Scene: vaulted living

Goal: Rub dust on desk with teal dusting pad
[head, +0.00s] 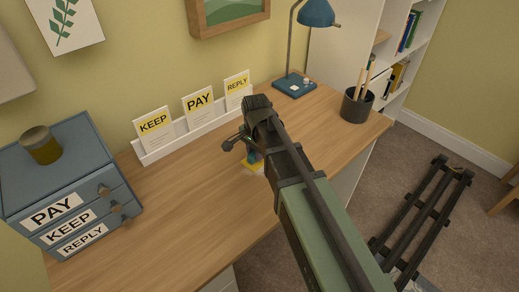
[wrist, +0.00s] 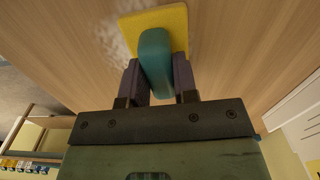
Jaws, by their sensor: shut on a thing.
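The dusting pad has a teal handle (wrist: 155,55) and a flat yellow base (wrist: 172,20). My gripper (wrist: 158,82) is shut on the teal handle, one finger on each side. In the head view my gripper (head: 246,152) is low over the middle of the wooden desk (head: 200,205), and the pad's yellow edge (head: 257,167) shows partly below it. The base looks flat on or very close to the desk top; contact is hard to confirm. A pale, whitish dust patch (wrist: 122,40) shows beside the base in the wrist view. My arm hides part of the desk.
A white rack (head: 180,140) with KEEP, PAY and REPLY cards stands along the back. A blue drawer box (head: 70,180) with a jar (head: 41,145) is at left. A blue lamp (head: 295,84) and pencil cup (head: 356,104) are at right. The front left desk is clear.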

